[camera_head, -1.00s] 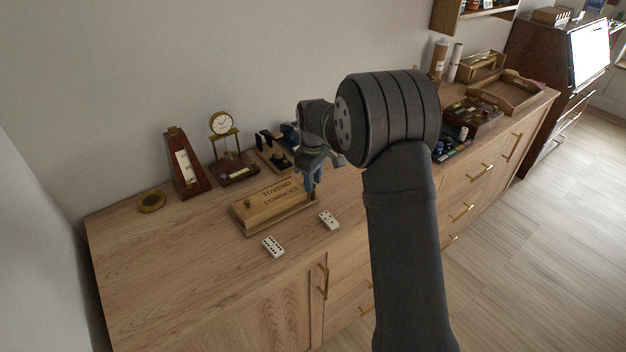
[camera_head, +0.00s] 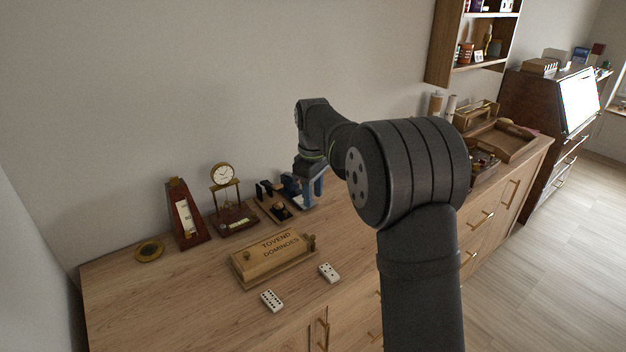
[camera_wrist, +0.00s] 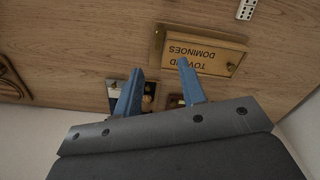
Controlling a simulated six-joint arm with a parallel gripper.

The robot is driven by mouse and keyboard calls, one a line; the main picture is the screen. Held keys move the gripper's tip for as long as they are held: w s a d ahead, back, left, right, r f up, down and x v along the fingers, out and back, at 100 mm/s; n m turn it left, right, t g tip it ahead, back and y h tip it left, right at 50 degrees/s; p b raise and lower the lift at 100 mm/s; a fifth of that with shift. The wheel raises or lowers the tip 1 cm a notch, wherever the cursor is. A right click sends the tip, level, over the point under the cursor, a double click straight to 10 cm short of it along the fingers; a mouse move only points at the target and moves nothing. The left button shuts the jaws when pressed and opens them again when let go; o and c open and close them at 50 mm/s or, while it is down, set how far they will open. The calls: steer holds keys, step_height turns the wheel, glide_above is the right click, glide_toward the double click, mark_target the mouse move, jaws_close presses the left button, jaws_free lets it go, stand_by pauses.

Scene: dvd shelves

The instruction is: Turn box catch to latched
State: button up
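The wooden domino box (camera_head: 272,262), lettered "TOVEND DOMINOES", lies on the sideboard; it also shows in the wrist view (camera_wrist: 215,66), with its lettering upside down. A small brass catch (camera_head: 312,242) is at the box's right end in the head view, and at its left end in the wrist view (camera_wrist: 158,39). The catch is too small to tell whether it is latched. My gripper (camera_head: 313,200) is above and behind the box's right end, apart from it. In the wrist view, my gripper's blue fingers (camera_wrist: 160,68) are spread with nothing between them.
Two domino tiles (camera_head: 271,300) (camera_head: 329,272) lie in front of the box. Behind it stand a metronome (camera_head: 186,216), a clock (camera_head: 224,176) and a stand with dark items (camera_head: 274,208). A brass disc (camera_head: 149,250) lies at left. The sideboard's front left is clear.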

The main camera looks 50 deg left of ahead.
mark_target(313, 236)
steer(key=shift+r, duration=2)
step_height(313, 236, down, 18)
steer(key=shift+r, duration=0.25)
steer(key=shift+r, duration=0.1)
